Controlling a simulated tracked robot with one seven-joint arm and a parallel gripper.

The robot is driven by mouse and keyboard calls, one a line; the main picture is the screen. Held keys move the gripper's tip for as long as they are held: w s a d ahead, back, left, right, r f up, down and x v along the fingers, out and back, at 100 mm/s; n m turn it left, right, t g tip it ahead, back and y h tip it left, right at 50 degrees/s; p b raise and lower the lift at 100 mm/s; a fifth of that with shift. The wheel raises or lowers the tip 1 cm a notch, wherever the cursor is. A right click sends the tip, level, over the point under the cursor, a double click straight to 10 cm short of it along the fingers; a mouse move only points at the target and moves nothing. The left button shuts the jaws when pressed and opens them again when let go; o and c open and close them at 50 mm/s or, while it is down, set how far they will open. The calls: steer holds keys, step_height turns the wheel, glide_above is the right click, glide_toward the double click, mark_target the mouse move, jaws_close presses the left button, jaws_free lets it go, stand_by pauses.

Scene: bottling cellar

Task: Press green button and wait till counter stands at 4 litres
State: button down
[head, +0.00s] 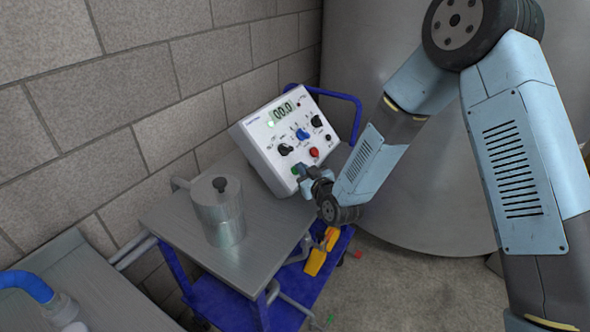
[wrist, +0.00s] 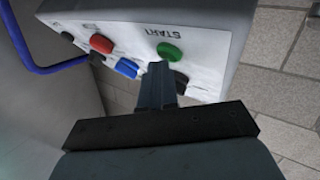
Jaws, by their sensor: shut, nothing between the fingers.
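The control box (head: 262,127) is white with a sloped front and stands on the cart top. Its counter (head: 283,110) reads 00.0. The green button (wrist: 169,50), beside the word START, shows in the wrist view just beyond my fingertips; a little of its green shows in the head view (head: 295,170). My gripper (wrist: 159,70) is shut and empty, its tip close to the green button. I cannot tell for sure whether they touch, but a small gap seems to show. A red button (head: 314,152) sits further up the panel, with blue and black knobs around it.
A metal lidded pot (head: 219,212) stands on the cart top (head: 183,229), left of the box. A yellow-orange tool (head: 317,258) lies on the blue lower shelf. A large steel tank (head: 405,200) stands behind my arm. A block wall (head: 110,120) runs along the left.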

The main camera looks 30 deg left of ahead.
steer(key=shift+d, duration=0.1)
stand_by(0.3)
steer(key=shift+d+r, duration=0.6)
steer(key=shift+s+d+r, duration=0.2)
steer(key=shift+d+r, duration=1.5)
steer(key=shift+d, duration=0.15)
